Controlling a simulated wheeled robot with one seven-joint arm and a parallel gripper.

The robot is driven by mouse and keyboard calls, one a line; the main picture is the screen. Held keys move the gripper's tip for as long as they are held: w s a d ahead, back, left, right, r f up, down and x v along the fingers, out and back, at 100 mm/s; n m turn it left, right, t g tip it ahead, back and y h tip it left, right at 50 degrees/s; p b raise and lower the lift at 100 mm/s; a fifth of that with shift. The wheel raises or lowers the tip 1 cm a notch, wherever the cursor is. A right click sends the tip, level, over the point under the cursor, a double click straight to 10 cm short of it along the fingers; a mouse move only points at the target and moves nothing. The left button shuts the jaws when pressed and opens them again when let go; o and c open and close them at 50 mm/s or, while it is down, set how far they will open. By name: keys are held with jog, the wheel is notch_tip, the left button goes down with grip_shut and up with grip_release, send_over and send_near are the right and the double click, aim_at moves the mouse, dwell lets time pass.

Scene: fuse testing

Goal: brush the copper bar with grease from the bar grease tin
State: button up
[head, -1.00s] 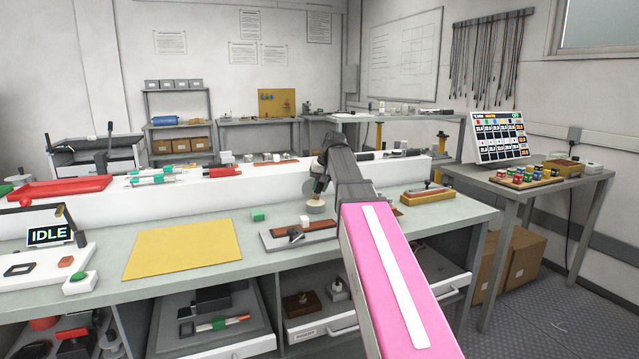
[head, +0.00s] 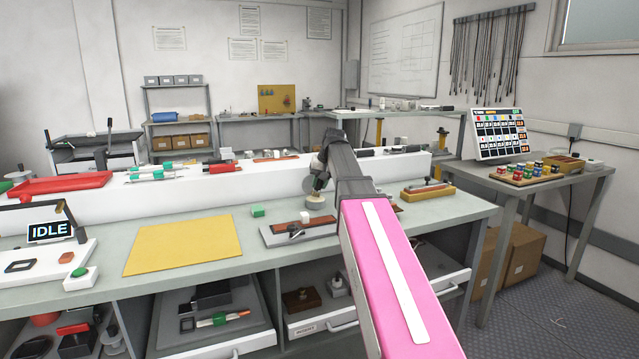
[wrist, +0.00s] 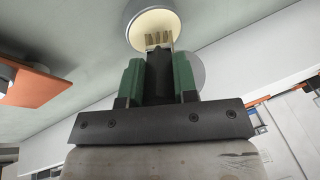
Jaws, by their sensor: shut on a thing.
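The copper bar (head: 286,228) lies on a grey plate on the bench in the head view, and its orange-brown end (wrist: 35,88) shows at the left of the wrist view. The round bar grease tin (head: 315,203) stands open just behind the bar, with cream grease (wrist: 143,22) inside. My gripper (head: 318,172) is above the tin, its green-padded fingers (wrist: 158,80) shut on a dark-handled brush (wrist: 158,75). The brush's tan bristles (wrist: 157,39) point into the tin's mouth; whether they touch the grease I cannot tell.
A grey disc (wrist: 197,70) stands behind the tin. A small white block (head: 305,216) is at the bar. A wooden block (head: 427,193) lies to the right. A white raised ledge (head: 200,186) runs behind.

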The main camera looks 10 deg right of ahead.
jog(key=shift+f, duration=0.45)
dwell(1.3)
jog(key=shift+r, duration=3.55)
